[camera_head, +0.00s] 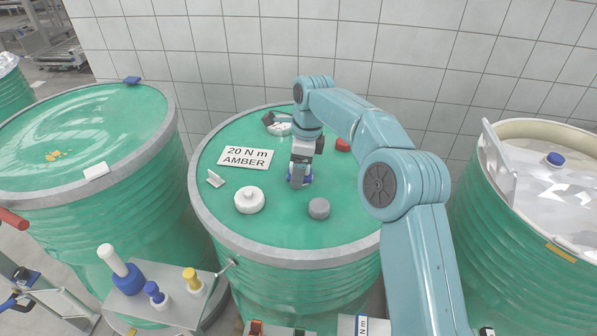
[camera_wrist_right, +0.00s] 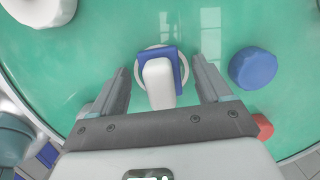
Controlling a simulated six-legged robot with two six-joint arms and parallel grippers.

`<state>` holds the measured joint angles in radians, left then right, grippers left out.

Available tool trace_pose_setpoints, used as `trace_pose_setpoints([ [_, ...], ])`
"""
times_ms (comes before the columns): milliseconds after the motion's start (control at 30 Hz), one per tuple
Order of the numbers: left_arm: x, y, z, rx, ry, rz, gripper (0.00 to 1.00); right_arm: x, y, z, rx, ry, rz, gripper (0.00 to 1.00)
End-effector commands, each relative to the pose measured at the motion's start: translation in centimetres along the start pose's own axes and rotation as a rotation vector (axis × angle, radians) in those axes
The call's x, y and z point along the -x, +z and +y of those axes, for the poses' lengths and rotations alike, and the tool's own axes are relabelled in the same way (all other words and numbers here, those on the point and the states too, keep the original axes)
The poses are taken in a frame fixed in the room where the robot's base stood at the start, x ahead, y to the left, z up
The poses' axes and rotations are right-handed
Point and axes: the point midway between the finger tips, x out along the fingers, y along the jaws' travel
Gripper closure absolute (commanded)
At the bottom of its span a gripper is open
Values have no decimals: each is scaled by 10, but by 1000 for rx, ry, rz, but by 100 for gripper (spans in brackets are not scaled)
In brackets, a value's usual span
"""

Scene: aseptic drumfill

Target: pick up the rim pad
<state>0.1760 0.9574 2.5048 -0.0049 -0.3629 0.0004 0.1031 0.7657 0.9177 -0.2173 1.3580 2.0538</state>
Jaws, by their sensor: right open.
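A blue square pad with a white block-shaped grip (camera_wrist_right: 158,84) sits on a white round base on the green drum lid. It looks like the rim pad, though I cannot be sure. In the wrist view it stands between the two spread fingers of my right gripper (camera_wrist_right: 162,92), with a gap at each side. In the head view my right gripper (camera_head: 299,182) points down low over the middle drum lid (camera_head: 277,232), and a bit of blue shows beside its tips. My left gripper is not in view.
The wrist view shows a blue disc (camera_wrist_right: 253,68) close to the right finger. A small tool stand (camera_head: 205,316) is at front left.

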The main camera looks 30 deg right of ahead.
Motion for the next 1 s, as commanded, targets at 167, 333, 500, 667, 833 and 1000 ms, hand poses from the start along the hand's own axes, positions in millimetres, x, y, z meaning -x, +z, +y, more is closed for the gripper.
trace_pose_setpoints([
  [167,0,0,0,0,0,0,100,0,0,0,-1,0,0,29],
  [333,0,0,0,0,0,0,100,0,0,0,0,0,0,83],
  [500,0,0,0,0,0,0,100,0,0,0,0,0,0,83],
  [667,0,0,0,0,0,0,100,2,0,0,0,0,0,83],
  [833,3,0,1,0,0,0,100,19,3,-1,0,-3,-1,83],
  [1000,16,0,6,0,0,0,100,66,11,-1,0,-5,-3,83],
])
